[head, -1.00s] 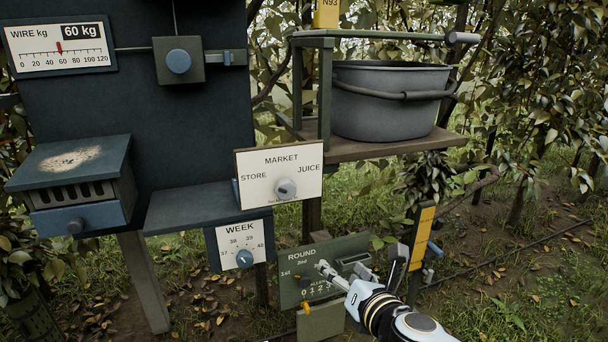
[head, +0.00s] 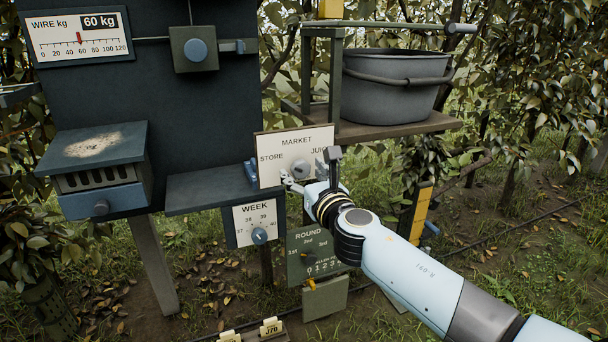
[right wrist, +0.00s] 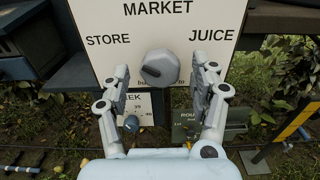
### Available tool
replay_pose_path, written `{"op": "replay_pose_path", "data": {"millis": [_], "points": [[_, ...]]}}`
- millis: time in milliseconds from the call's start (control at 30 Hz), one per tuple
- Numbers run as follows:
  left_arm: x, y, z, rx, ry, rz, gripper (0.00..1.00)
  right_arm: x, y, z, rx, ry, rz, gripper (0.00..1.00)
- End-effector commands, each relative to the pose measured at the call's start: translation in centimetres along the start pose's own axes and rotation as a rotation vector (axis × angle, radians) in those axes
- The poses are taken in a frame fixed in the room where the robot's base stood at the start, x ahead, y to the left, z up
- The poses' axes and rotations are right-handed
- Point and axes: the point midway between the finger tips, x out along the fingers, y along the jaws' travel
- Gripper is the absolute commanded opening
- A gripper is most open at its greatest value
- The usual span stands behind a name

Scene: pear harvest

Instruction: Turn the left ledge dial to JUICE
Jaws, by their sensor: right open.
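The white MARKET panel (head: 275,146) stands on the ledge (head: 215,188), with STORE printed at its left and JUICE at its right. Its round grey dial (head: 300,166) also shows in the right wrist view (right wrist: 161,69). There, the dark mark on the dial lies toward its left side, on the STORE side. My right gripper (head: 293,182) is in front of the panel, just below the dial in the head view. In the right wrist view its open fingers (right wrist: 160,80) stand to the left and right of the dial, apart from it. My left gripper is out of view.
A WEEK dial panel (head: 256,222) hangs below the ledge, and a green ROUND board (head: 307,254) stands lower right. A grey tub (head: 392,85) sits on a shelf at the upper right. A blue-fronted box (head: 100,200) is at the left.

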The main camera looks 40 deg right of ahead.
Motion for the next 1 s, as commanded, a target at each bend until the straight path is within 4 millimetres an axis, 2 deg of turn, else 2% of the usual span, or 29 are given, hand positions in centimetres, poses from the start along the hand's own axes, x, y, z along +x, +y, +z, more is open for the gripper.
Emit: {"op": "replay_pose_path", "data": {"millis": [267, 700, 1000], "points": [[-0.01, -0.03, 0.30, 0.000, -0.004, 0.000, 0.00, 0.15, -0.01, -0.05, 0.000, 0.001, 0.000, 0.62], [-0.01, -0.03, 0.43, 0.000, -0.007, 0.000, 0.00, 0.12, -0.01, -0.04, 0.001, 0.001, 0.000, 0.07], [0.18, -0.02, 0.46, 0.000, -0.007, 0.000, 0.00, 0.12, 0.01, -0.07, 0.043, 0.001, 0.000, 0.07]]}}
